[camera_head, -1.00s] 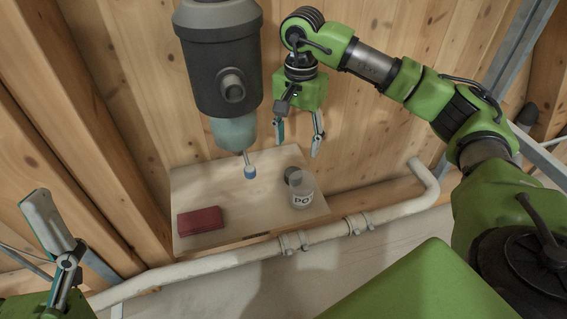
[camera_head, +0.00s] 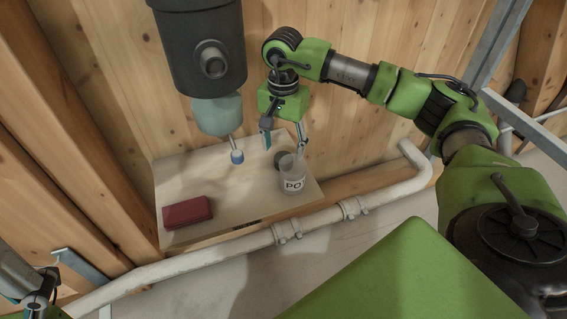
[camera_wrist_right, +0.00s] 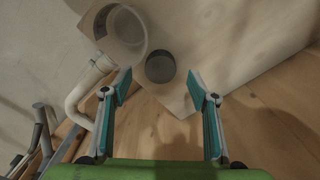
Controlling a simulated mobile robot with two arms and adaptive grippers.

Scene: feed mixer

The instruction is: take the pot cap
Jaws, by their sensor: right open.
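Whether a finger touches anything is not clear. My left gripper (camera_head: 50,275) is cut off at the lower left, away from the board.
The pale board (camera_head: 190,171) also holds a dark red case (camera_head: 187,212). A dark mixer (camera_head: 205,60) with a blue-tipped rod (camera_head: 237,157) hangs left of my right gripper. A white pipe (camera_head: 250,243) runs along the front. A wooden wall stands behind.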

